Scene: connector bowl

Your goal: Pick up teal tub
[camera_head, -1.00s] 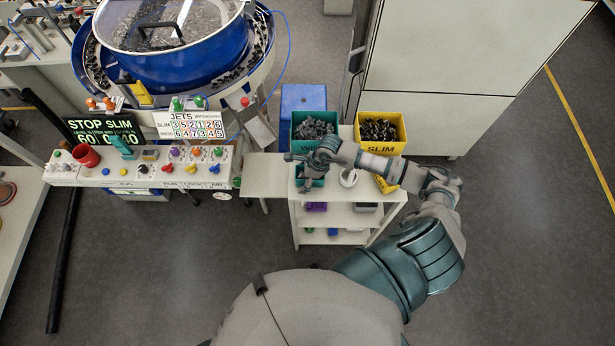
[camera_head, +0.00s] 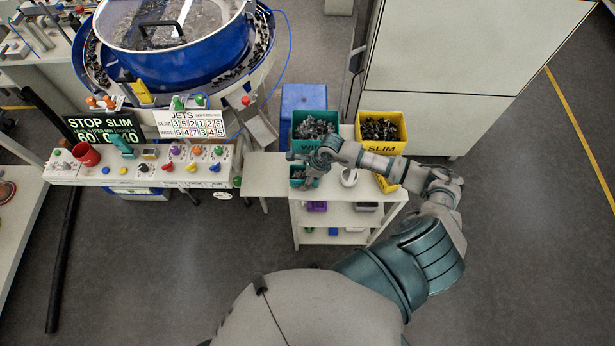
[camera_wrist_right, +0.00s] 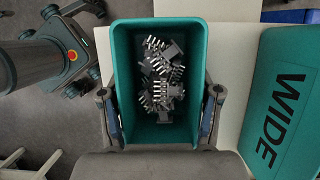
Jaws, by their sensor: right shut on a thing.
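The teal tub (camera_wrist_right: 122,62) is a small open rectangular tub, upright, with grey multi-pin connectors (camera_wrist_right: 162,80) heaped inside. In the wrist view my right gripper (camera_wrist_right: 160,92) has one finger against each long side of it and is shut on it. In the head view the tub (camera_head: 297,171) shows partly behind my right gripper (camera_head: 306,176), at the left front of the small shelf's top. Whether its base touches the shelf is hidden. My left gripper is not in view.
A larger teal bin marked WIDE (camera_head: 303,143) and a yellow SLIM bin (camera_head: 385,147) stand behind on the white shelf unit (camera_head: 350,218). A white cup (camera_head: 348,178) is close to the right. A control panel (camera_head: 140,175) and blue bowl feeder (camera_head: 190,65) are left.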

